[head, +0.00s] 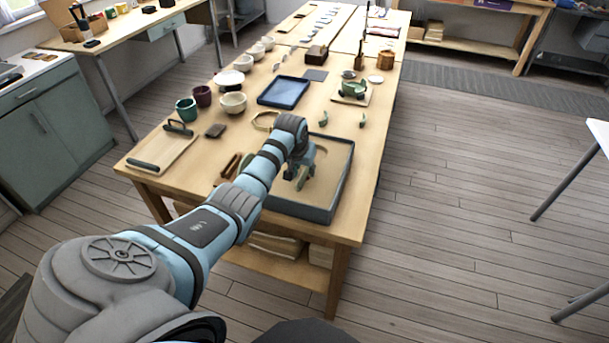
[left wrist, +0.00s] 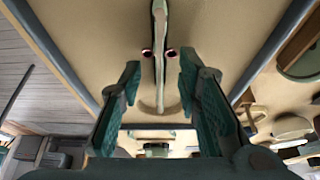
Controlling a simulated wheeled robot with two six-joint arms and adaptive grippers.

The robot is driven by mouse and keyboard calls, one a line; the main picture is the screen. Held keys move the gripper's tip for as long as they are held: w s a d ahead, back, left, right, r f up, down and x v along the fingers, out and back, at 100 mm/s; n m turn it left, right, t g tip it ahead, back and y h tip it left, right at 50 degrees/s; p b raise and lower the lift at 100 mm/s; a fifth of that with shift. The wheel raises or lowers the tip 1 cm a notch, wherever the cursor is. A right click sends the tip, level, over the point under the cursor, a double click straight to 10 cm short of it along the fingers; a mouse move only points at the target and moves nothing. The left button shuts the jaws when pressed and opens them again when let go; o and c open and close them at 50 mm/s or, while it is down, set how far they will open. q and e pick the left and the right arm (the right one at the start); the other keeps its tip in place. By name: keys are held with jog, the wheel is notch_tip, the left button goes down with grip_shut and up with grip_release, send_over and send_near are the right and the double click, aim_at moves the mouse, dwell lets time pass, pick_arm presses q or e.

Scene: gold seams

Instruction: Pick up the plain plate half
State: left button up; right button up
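A thin pale plate half (left wrist: 159,70) stands edge-on in a tray of sand in the left wrist view. I cannot tell from this edge-on view whether its face is plain. My left gripper (left wrist: 160,68) is open, with one green-padded finger on each side of the plate half and a gap on both sides. In the head view my left gripper (head: 300,178) is low over the sand tray (head: 344,182), and the arm and fingers hide most of what is between them. My right gripper is not in view.
The dark-rimmed tray sits at the table's near right corner. A wooden board (head: 160,150) lies at the left, and a blue tray (head: 284,92) lies farther back. Bowls and cups line the left edge.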

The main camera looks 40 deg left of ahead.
pick_arm(q)
grip_shut()
